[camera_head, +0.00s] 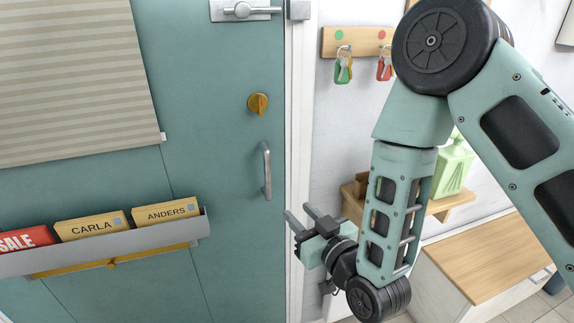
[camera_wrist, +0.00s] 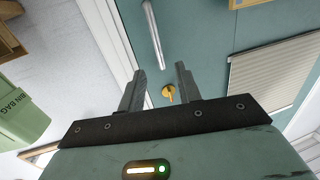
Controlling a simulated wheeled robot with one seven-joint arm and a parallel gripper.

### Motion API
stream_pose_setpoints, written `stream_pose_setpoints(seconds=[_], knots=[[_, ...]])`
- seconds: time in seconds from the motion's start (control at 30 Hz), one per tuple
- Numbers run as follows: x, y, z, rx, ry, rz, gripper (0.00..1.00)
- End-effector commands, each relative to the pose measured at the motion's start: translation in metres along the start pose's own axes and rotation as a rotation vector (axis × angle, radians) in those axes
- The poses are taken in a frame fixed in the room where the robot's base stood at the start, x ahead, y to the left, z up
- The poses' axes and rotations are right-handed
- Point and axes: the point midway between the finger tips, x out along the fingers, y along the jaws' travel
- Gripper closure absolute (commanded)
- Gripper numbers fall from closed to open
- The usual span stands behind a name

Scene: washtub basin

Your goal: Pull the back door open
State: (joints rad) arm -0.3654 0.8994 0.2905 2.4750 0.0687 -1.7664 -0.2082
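The teal back door (camera_head: 215,85) stands in its white frame, with no gap seen at its edge. Its upright silver pull handle (camera_head: 267,171) is near the right edge; it also shows in the wrist view (camera_wrist: 154,35). A brass turn knob (camera_head: 258,104) sits above the handle, and in the wrist view (camera_wrist: 169,92) it appears between my fingers. A silver slide bolt (camera_head: 242,9) is at the top; whether it is engaged I cannot tell. My gripper (camera_head: 298,211) is open and empty, right of and below the handle, apart from it.
A letter tray (camera_head: 130,238) with name cards and a striped blind (camera_head: 75,75) are on the door. Right of the frame are a key rack (camera_head: 360,42), a shelf (camera_head: 440,206) with a green container (camera_head: 454,167), and a wood-topped cabinet (camera_head: 475,262).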

Motion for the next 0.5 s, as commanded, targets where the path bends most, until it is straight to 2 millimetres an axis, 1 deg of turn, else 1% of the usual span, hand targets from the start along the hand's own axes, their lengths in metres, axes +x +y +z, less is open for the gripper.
stream_pose_setpoints(seconds=[0.13, 0.23, 0.37, 0.5], knots=[[0.002, 0.002, -0.003, -0.002, 0.031, 0.011, 0.66], [0.012, 0.003, -0.005, -0.002, 0.034, 0.012, 0.66], [0.035, 0.003, -0.007, -0.002, 0.034, 0.013, 0.66], [0.064, 0.003, -0.009, -0.002, 0.034, 0.012, 0.66]])
